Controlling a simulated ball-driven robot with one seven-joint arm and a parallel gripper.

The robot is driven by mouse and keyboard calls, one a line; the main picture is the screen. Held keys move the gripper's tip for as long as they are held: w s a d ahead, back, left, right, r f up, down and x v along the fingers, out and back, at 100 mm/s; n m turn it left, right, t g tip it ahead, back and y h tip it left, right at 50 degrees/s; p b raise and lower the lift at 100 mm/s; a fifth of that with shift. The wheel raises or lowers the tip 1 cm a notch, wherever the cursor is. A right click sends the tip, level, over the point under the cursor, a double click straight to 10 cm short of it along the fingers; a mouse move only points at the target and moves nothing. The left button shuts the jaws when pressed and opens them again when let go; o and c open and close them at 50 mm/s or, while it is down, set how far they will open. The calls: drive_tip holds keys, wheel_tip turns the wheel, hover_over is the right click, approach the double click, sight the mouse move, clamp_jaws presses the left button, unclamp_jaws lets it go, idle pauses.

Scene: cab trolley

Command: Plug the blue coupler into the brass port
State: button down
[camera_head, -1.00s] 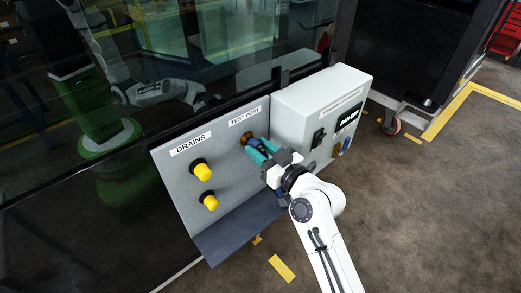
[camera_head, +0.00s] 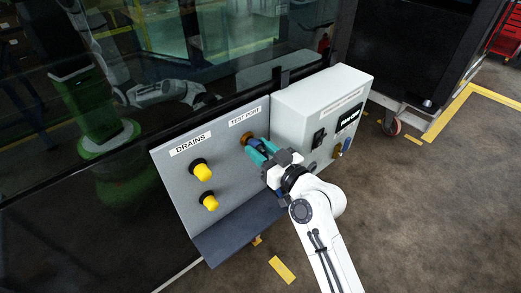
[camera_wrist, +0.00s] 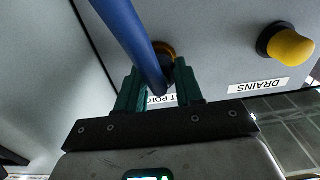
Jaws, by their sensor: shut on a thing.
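The brass port (camera_head: 246,138) is on the grey panel below the TEST PORT label, and its brass rim shows in the wrist view (camera_wrist: 164,48). My gripper (camera_head: 259,151) is shut on the blue coupler (camera_head: 260,147), directly in front of the port. In the wrist view my gripper's green fingers (camera_wrist: 159,88) stand either side of the coupler. A thick blue hose (camera_wrist: 125,30) crosses in front and hides part of it. The coupler's front end is at or very near the port; I cannot tell whether it is seated.
Two yellow-capped drains (camera_head: 203,171) (camera_head: 209,201) are left of the port. A grey control box (camera_head: 318,105) projects close on the right. A dark sloping shelf (camera_head: 240,232) lies below the panel. Dark glass (camera_head: 90,190) is behind; open floor (camera_head: 430,220) is at right.

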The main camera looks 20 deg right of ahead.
drive_tip(key=shift+w+a, duration=0.15)
drive_tip(key=shift+w, duration=0.3)
drive_tip(key=c, duration=0.6)
unclamp_jaws()
drive_tip(key=shift+c, duration=0.2)
drive_tip(key=shift+s, duration=0.1)
drive_tip(key=b+v, duration=0.3)
drive_tip(key=v, duration=0.7)
drive_tip(key=shift+s, duration=0.3)
drive_tip(key=shift+o, duration=0.2)
drive_tip(key=o, duration=0.6)
